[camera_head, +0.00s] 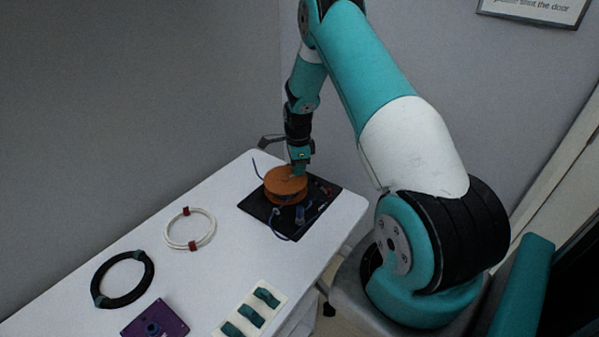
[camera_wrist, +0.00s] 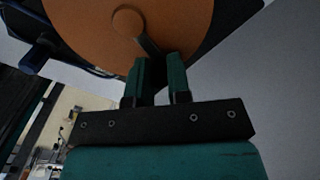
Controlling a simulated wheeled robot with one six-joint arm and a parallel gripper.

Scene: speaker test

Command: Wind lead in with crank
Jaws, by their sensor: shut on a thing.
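An orange reel (camera_head: 285,182) stands on a black mat (camera_head: 257,208) at the far right end of the white table. A dark blue lead (camera_head: 281,234) loops over the mat in front of the reel. In the wrist view the reel's round orange face (camera_wrist: 85,25) fills the top, with a round orange hub and a dark crank arm (camera_wrist: 148,46) running from it toward my fingers. My gripper (camera_wrist: 162,75) is shut on the crank, above the reel in the head view (camera_head: 297,168). The fingers hide the part of the crank that they hold.
A white coiled cable (camera_head: 213,235), a black coiled cable (camera_head: 148,288), a purple box (camera_head: 172,322) and a white strip with green pieces (camera_head: 268,315) lie on the table (camera_head: 110,237). The wall rises close behind the table. The table's middle has bare room.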

